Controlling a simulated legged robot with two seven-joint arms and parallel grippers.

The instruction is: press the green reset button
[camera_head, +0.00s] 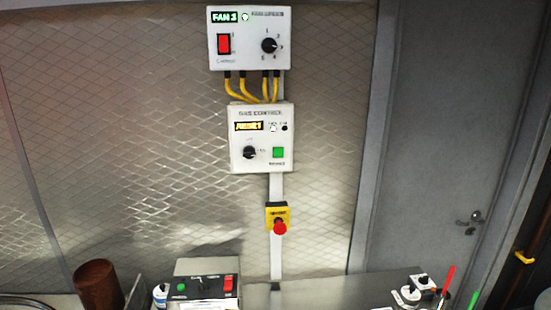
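The box also has a black knob (249,152) and a lit amber display (249,126). A second, round green button (181,287) is on the dark-topped control box (210,287) on the counter, beside a red switch (229,284). Neither of my grippers is in view, and nothing covers the green buttons.
A fan box (250,38) hangs above, joined by yellow cables (235,90). A red emergency-stop button (280,228) on a yellow box is below. A brown cylinder (97,284) stands at lower left, small white-and-black items (411,294) at lower right. A grey door (450,130) is at right.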

